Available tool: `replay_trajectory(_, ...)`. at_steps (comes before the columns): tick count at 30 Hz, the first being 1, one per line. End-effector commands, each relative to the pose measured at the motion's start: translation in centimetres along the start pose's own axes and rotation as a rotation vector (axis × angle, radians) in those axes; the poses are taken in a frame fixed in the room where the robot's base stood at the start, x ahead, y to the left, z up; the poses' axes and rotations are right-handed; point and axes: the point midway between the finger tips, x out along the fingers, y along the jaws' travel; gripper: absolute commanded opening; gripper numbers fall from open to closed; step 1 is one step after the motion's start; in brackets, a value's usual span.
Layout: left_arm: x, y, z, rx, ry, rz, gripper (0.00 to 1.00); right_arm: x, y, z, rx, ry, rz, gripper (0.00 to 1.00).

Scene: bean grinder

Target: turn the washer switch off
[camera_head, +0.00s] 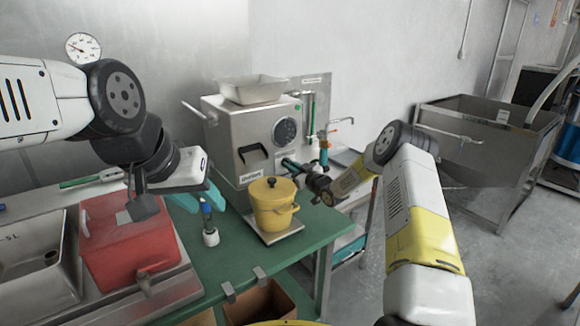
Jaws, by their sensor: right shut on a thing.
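The grey metal machine (245,135) stands at the back of the green table, with a round dial and a black handle on its front. My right gripper (289,164) reaches in from the right, with its teal fingertips at the machine's lower right front. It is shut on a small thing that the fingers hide. I cannot make out a washer switch clearly. A panel (316,84) with upright tubes stands behind the machine's right side. My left gripper (201,199) is open above the table, its teal fingers apart near a small blue-topped bottle (209,237).
A yellow lidded pot (271,205) stands on a flat plate in front of the machine. A red box (130,245) sits by the sink (30,255) at left. A metal basin (480,140) stands at right. The green tabletop (235,270) is clear at front.

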Motion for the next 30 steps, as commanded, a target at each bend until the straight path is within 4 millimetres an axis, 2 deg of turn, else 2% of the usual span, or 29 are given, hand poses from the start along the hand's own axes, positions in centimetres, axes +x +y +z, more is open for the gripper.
replay_trajectory(12,0.0,0.0,0.0,0.0,0.0,0.0,0.36,-0.09,-0.01,0.17,0.187,-0.003,0.0,0.0)
replay_trajectory(28,0.0,0.0,0.0,0.0,0.0,0.0,0.36,-0.08,-0.03,0.19,0.212,-0.004,0.0,0.0)
replay_trajectory(29,0.0,0.0,0.0,0.0,0.0,0.0,0.36,-0.08,-0.03,0.19,0.212,-0.004,0.0,0.13)
replay_trajectory(30,0.0,0.0,0.0,0.0,0.0,0.0,0.36,-0.08,-0.03,0.18,0.212,-0.004,0.0,0.21)
